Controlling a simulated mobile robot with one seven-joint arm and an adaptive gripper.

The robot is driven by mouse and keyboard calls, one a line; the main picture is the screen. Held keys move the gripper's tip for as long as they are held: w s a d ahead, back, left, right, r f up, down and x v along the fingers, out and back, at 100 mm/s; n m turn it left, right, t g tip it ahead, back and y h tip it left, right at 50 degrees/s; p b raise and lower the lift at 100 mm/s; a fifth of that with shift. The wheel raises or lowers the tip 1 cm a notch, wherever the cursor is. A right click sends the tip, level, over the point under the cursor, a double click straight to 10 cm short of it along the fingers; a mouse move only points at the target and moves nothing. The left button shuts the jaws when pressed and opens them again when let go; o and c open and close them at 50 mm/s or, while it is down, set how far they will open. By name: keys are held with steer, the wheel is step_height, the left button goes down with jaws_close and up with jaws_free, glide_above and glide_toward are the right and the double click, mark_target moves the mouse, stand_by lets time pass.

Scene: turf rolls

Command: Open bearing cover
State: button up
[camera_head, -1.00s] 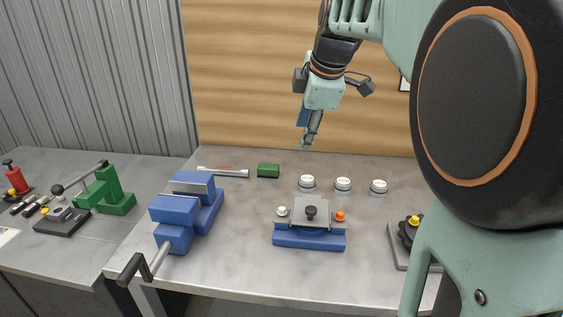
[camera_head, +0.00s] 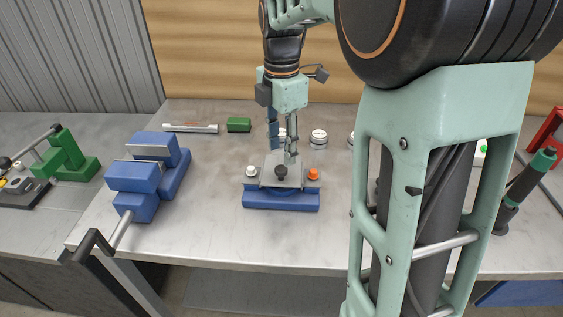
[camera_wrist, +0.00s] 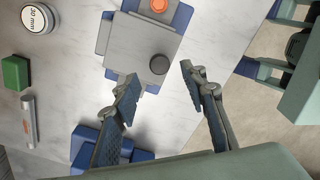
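The bearing cover (camera_head: 270,179) is a grey plate with a dark round knob (camera_head: 281,171), lying flat on a blue base (camera_head: 280,201). A white button (camera_head: 251,171) and an orange button (camera_head: 314,174) flank it. My gripper (camera_head: 282,153) points down over the cover, just above and slightly behind the knob. In the wrist view the two fingers (camera_wrist: 160,84) are spread wide, with nothing between them. The knob (camera_wrist: 159,64) shows in the gap just beyond the fingertips, nearer the left finger, and I see no contact. The cover plate (camera_wrist: 135,45) looks closed.
A blue vise (camera_head: 148,176) stands left of the fixture. White round weights (camera_head: 318,138) stand behind it, one partly hidden by my gripper. A green block (camera_head: 239,125) and a silver bar (camera_head: 190,128) lie at the back. The bench front is clear.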

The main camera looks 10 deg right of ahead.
mark_target(282, 168)
step_height(282, 168, down, 5)
steer(key=shift+f, duration=0.1)
stand_by(0.3)
jaws_close()
